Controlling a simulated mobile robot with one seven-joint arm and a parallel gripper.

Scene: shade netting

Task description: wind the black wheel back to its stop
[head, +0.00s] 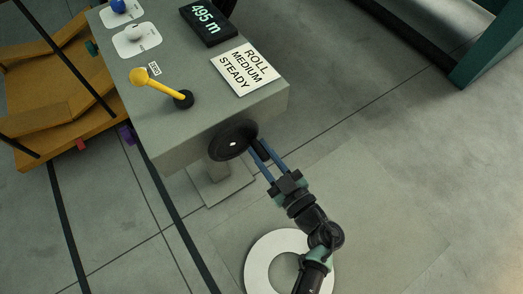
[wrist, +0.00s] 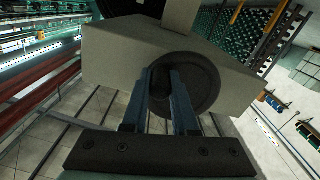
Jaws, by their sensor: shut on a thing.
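The black wheel (head: 226,145) is mounted on the front face of the grey console, partly tilted away in the head view. In the wrist view the wheel (wrist: 204,87) is a dark disc behind my fingers. My gripper (head: 262,151) reaches up to the wheel's right side, with its two blue fingers on either side of a short black handle. In the wrist view my gripper (wrist: 164,82) is shut on this handle, left of the wheel's centre. The fingers hide part of the handle and rim. I see no stop or mark on the wheel.
The grey console (head: 215,105) carries a yellow lever (head: 156,86), a sign (head: 246,69) reading "ROLL MEDIUM STEADY", and a display (head: 207,22) reading "495 m". An orange-brown rack (head: 45,85) stands at left. The floor right of the console is clear.

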